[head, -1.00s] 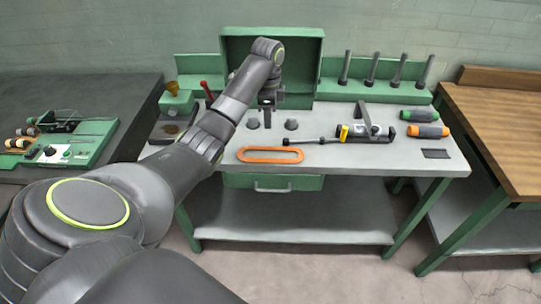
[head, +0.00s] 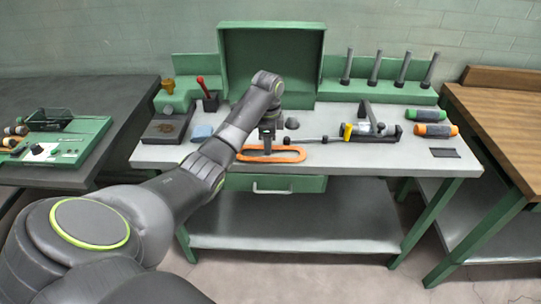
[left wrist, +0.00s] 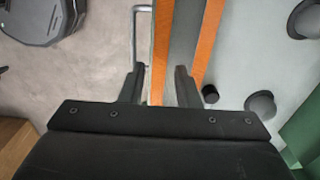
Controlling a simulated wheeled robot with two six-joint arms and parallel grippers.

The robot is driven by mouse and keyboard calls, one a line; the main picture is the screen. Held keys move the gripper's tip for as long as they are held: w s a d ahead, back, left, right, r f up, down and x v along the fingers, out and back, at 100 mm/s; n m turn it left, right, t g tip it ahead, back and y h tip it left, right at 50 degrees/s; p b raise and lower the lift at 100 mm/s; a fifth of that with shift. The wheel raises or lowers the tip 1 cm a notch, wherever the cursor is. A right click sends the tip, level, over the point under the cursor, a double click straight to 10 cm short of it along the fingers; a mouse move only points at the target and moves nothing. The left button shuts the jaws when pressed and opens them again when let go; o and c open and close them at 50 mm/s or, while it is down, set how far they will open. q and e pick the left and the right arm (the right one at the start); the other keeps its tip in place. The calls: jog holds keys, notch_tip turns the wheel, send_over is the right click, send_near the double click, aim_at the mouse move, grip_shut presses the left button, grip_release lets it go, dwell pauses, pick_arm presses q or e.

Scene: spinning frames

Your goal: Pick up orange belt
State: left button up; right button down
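The orange belt (head: 292,155) is a long flat loop lying near the front edge of the grey workbench (head: 350,158). My left gripper (head: 267,147) is at the left part of the belt and hides some of it in the head view. In the left wrist view my left gripper (left wrist: 159,78) is open, with its fingers apart. One orange strand of the belt (left wrist: 160,45) runs between the fingers, and the other strand lies to the right of the right finger. I cannot tell how far the fingertips are above the bench. My right gripper is not in view.
A black tool with a yellow part (head: 368,130) stands right of the belt. Green and orange rolls (head: 432,130) lie farther right. A green cabinet (head: 272,55) stands behind. A blue block (head: 202,131) and a red-handled tool (head: 202,88) are at left.

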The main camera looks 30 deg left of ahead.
pick_arm(q)
notch_tip(320, 180, down, 5)
jog(key=shift+f+p, duration=0.1)
jog(key=shift+p, duration=0.4)
grip_shut()
